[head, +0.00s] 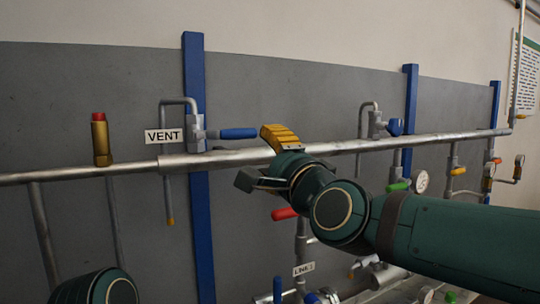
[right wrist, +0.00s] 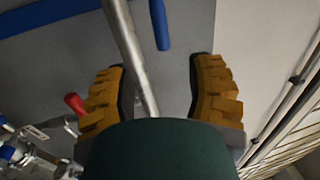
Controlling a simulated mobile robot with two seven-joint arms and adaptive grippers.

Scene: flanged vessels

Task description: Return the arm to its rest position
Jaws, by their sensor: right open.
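My right arm comes in from the right in the head view. Its right gripper (head: 256,155) is in front of the long horizontal silver pipe (head: 340,147), with one yellow-padded finger overlapping the pipe in the picture. In the right wrist view the gripper (right wrist: 155,75) is open, its two yellow fingers wide apart with nothing held. The pipe (right wrist: 128,50) runs through the view between them; I cannot tell how far behind them it lies. My left gripper is not in view; only a green link of my left arm shows at the lower left.
A valve with a blue handle (head: 238,133) and a VENT label (head: 163,136) is left of the gripper. A red handle (head: 284,213) is just below it. Blue posts (head: 197,90) stand against the grey panel (head: 90,90). Pipes and a gauge (head: 421,181) crowd the right side.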

